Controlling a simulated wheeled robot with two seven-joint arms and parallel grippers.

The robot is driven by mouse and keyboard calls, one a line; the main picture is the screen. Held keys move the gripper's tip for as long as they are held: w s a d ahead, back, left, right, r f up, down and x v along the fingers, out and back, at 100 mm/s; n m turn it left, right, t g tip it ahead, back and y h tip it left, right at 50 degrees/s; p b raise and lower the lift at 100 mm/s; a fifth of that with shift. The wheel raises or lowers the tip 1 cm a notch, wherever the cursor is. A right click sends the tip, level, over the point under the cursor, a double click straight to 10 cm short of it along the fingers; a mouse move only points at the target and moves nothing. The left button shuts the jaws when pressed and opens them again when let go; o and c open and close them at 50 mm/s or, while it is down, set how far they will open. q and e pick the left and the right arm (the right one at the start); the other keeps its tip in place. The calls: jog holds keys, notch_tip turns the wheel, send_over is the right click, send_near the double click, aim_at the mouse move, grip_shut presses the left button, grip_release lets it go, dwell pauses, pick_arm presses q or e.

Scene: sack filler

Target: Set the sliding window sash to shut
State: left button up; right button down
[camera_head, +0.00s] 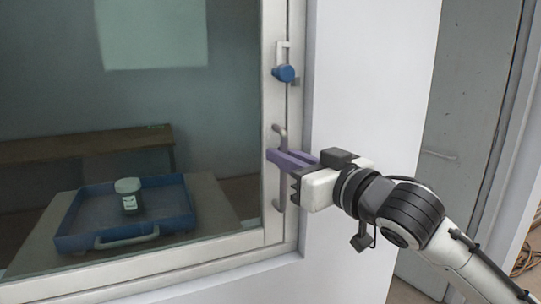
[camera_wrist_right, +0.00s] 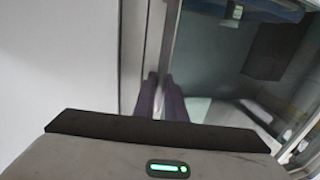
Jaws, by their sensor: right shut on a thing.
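The window sash (camera_head: 270,112) is a pale frame around a large glass pane, standing at the right jamb (camera_head: 299,125) of the window. On its right stile is a grey vertical pull handle (camera_head: 278,201). Above the handle is a blue knob latch (camera_head: 285,73). My right gripper (camera_head: 277,160) reaches in from the right and is shut on the handle, its purple fingers covering the handle's middle. In the right wrist view the fingers (camera_wrist_right: 161,98) sit close together against the window frame (camera_wrist_right: 160,45). My left gripper is not in view.
A brown bench (camera_head: 85,148) stands behind. White wall (camera_head: 365,80) lies right of the window, then a grey door (camera_head: 465,90).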

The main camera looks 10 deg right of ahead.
jog(key=shift+w+d+f, duration=0.1)
jog(key=shift+w+d, duration=0.05)
jog(key=shift+d, duration=0.1)
jog(key=c, duration=2.1)
grip_release()
jog(key=shift+d, duration=0.1)
jog(key=b+v, duration=0.1)
jog(key=v, duration=0.9)
jog(key=shift+b, duration=0.3)
